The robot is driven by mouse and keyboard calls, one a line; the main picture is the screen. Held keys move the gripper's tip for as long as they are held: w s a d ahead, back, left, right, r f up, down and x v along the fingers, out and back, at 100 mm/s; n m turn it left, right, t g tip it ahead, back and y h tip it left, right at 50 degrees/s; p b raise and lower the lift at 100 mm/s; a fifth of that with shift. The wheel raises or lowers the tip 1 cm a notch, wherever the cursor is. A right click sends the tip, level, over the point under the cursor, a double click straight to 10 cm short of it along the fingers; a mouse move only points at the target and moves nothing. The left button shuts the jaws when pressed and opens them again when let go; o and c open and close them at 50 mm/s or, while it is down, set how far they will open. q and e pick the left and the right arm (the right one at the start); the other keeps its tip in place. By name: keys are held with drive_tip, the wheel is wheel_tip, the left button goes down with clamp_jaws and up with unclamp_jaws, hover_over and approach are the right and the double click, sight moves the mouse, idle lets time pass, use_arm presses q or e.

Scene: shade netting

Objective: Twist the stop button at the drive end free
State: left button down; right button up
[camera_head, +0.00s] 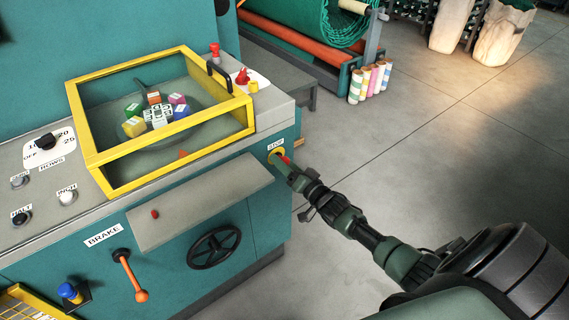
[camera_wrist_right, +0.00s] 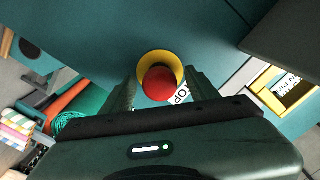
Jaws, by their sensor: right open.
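The stop button is a red mushroom head on a yellow collar, set in the teal front panel at the machine's right end. In the head view the red stop button (camera_head: 285,160) is partly hidden by my right gripper, below a small STOP label (camera_head: 275,146). In the right wrist view the red head (camera_wrist_right: 160,84) sits in front of the yellow collar (camera_wrist_right: 153,62), between my finger tips. My right gripper (camera_head: 291,170) is open, with one finger on each side of the button; I cannot tell whether they touch it. My left gripper is not in view.
A yellow-framed clear guard (camera_head: 180,133) stands on the machine top, coloured blocks under it. A grey ledge (camera_head: 200,203), black handwheel (camera_head: 214,248) and orange brake lever (camera_head: 133,275) are on the front. Coloured rolls (camera_head: 370,80) stand behind. The floor (camera_head: 450,140) at right is clear.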

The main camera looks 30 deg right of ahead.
drive_tip(key=s+p, duration=0.1)
drive_tip(key=s, duration=0.1)
drive_tip(key=s+p, duration=0.1)
drive_tip(key=s, duration=0.2)
drive_tip(key=shift+d, duration=0.2)
drive_tip(key=o, duration=0.6)
drive_tip(key=s, duration=0.7)
drive_tip(key=shift+s+d, duration=0.25)
drive_tip(key=shift+s, duration=0.1)
